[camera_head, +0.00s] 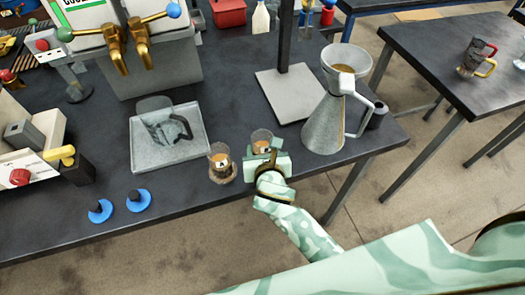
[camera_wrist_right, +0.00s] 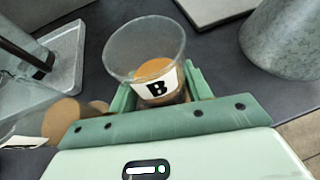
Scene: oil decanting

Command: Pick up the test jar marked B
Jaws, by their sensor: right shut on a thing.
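The test jar marked B (camera_wrist_right: 147,50) is a clear cup with amber liquid and a white label with a black B. In the right wrist view it stands between the two fingers of my right gripper (camera_wrist_right: 155,97), which is shut on it. In the head view jar B (camera_head: 261,136) is partly hidden by my right gripper (camera_head: 264,160). Whether its base touches the table is hidden. Another jar, marked A (camera_head: 221,163), with amber liquid stands just left of it, apart from the gripper. My left gripper is not in view.
A galvanised jug with a funnel (camera_head: 325,122) stands right of jar B. A grey tray (camera_head: 142,157) holding a grey jug is to the left. A stand with a pale base plate (camera_head: 282,97) is behind. Blue discs (camera_head: 138,201) lie near the table's front edge (camera_head: 100,228).

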